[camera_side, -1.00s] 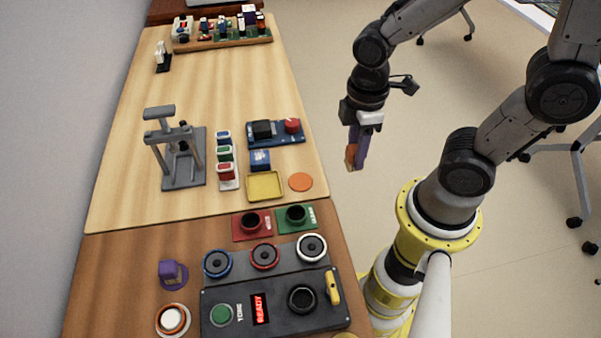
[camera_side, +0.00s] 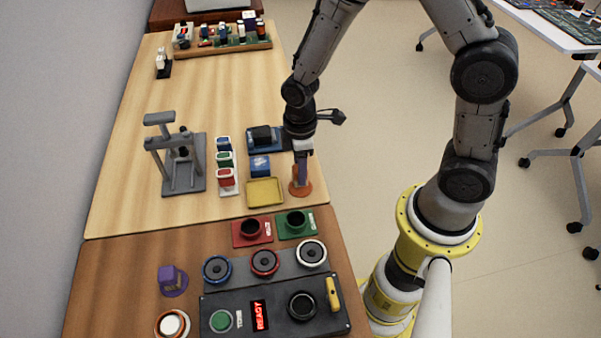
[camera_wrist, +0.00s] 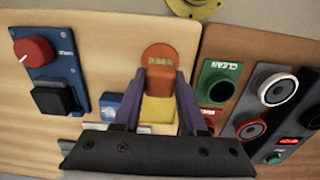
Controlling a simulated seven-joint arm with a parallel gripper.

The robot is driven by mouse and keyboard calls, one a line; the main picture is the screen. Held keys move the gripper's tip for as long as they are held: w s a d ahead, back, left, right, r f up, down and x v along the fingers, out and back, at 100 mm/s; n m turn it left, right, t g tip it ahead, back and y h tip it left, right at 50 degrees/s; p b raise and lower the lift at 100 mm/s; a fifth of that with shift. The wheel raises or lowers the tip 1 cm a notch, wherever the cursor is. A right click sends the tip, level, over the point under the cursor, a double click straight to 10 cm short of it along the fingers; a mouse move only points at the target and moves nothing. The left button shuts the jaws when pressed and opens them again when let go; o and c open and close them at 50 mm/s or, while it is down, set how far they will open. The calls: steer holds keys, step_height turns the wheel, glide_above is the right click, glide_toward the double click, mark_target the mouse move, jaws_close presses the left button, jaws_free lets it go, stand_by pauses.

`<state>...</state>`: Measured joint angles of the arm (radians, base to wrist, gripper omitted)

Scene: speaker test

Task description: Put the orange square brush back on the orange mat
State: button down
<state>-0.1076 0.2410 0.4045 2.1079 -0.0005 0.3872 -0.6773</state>
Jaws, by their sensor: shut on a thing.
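The orange mat (camera_side: 304,192) is a round disc near the right edge of the light wooden table. It also shows in the wrist view (camera_wrist: 157,53), partly covered. My gripper (camera_side: 301,178) points down over the mat, its purple fingers shut on the orange square brush (camera_wrist: 160,78). The brush is between the fingertips, at or just above the mat; I cannot tell whether it touches. In the side view the brush blends with the mat and is largely hidden by the fingers.
A yellow tray (camera_side: 265,192) lies just left of the mat, with a blue block (camera_side: 260,165) behind it. Red (camera_side: 252,231) and green (camera_side: 297,222) holders stand in front. A dark blue panel (camera_side: 262,138) is close behind my gripper. The table's right edge is near.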

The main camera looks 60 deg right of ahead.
steer(key=shift+f, duration=0.95)
steer(key=shift+f, duration=0.1)
steer(key=shift+c, duration=2.3)
jaws_free()
step_height(320, 180, up, 11)
steer(key=shift+r, duration=0.15)
steer(key=s+d+r+m+t, duration=0.3)
steer(key=s+r+m+t, duration=0.2)
steer(key=s+r+m, duration=0.4)
steer(key=s+r, duration=0.5)
steer(key=s, duration=0.1)
steer(key=shift+d+r+t, duration=0.2)
steer(key=shift+r+t, duration=0.1)
steer(key=shift+r, duration=0.1)
